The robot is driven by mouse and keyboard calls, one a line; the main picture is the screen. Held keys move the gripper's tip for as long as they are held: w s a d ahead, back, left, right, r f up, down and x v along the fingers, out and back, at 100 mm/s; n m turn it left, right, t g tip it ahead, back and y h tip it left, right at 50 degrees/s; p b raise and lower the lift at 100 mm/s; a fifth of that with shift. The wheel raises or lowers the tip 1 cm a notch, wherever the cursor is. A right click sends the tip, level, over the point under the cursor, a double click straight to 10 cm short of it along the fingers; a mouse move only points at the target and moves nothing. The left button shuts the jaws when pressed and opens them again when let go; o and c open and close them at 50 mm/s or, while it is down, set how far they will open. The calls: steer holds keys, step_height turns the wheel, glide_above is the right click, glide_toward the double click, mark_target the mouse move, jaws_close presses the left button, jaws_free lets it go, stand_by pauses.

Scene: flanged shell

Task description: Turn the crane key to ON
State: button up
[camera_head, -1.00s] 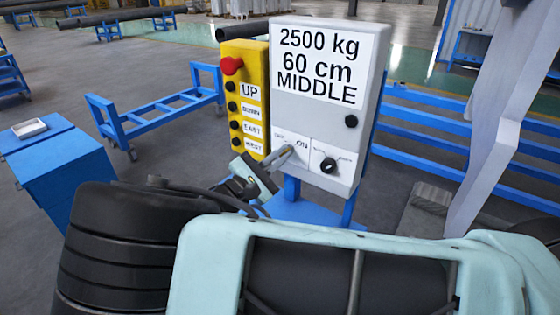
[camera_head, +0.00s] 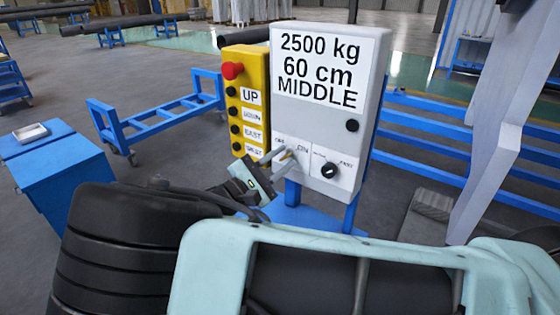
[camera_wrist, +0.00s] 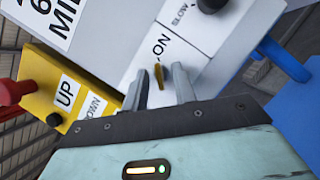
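The crane key (camera_wrist: 159,76) is a small brass-coloured piece on the white switch plate of the grey control box (camera_head: 338,110). In the wrist view it stands between my gripper's two fingers (camera_wrist: 161,86), with a gap on each side. The ON label is just above it in that view. In the head view the key (camera_head: 287,154) is small and partly covered by my fingers. My gripper (camera_head: 278,160) is open at the lower left of the box front, around the key. I cannot tell the key's exact angle.
A speed knob (camera_head: 329,168) sits right of the key. A yellow button panel (camera_head: 247,105) with a red stop button (camera_head: 232,71) adjoins the box on the left. Blue rails (camera_head: 430,130) stand behind on the right. A blue cabinet (camera_head: 60,180) stands at the left.

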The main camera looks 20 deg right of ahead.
steer(key=b+v, duration=0.5)
steer(key=v, duration=1.2)
steer(key=shift+a+b, duration=0.2)
steer(key=shift+b, duration=0.1)
steer(key=shift+s, duration=0.1)
